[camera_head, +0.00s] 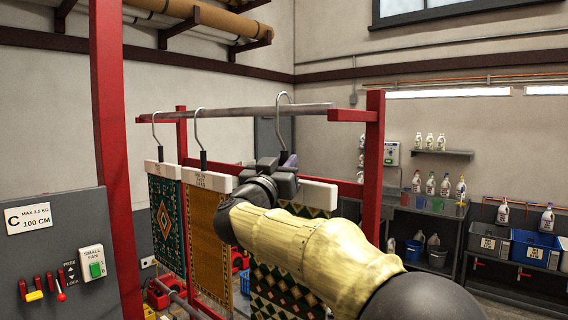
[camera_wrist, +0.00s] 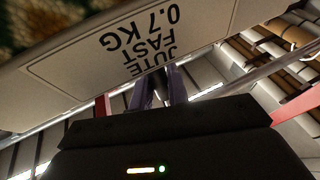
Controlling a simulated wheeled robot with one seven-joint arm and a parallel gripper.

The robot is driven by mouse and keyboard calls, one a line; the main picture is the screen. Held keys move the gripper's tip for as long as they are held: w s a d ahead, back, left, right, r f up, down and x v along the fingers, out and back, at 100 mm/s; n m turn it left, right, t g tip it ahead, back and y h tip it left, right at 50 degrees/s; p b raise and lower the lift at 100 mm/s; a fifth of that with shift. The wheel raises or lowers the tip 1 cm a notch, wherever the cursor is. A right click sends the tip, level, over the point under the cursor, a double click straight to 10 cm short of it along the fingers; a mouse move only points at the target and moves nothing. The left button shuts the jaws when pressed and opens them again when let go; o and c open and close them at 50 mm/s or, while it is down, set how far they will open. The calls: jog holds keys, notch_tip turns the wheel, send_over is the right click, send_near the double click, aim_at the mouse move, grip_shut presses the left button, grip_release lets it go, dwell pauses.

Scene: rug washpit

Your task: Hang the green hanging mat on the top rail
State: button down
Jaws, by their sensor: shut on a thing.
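The green hanging mat (camera_head: 270,288), dark green with cream and rust diamonds, hangs upright at the right below a white hanger bar (camera_head: 318,194). My arm hides much of it. My gripper (camera_head: 285,160) is shut on the hanger's stem just above the bar. The hanger's hook (camera_head: 284,96) curves above the top rail (camera_head: 235,112) near its right end; I cannot tell whether it rests on it. In the wrist view, the hanger bar (camera_wrist: 75,75) reads "JUTE FAST 0.7 KG" upside down, beside my gripper's purple fingers (camera_wrist: 158,88).
Another green patterned mat (camera_head: 168,222) and a mustard mat (camera_head: 206,235) hang from the rail at left. Red posts (camera_head: 374,150) frame the rack. A grey control panel (camera_head: 55,255) stands at front left. Shelves with bottles and a blue bin (camera_head: 538,250) are at right.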

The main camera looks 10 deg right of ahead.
jog(key=shift+f+b, duration=0.6)
jog(key=shift+f, duration=0.25)
jog(key=c, duration=1.3)
grip_release()
jog(key=shift+f, duration=0.1)
jog(key=b+v, duration=0.8)
jog(key=v, duration=0.9)
jog(key=shift+s+a+b, duration=0.15)
jog(key=shift+s+b, duration=0.05)
jog(key=shift+b, duration=0.1)
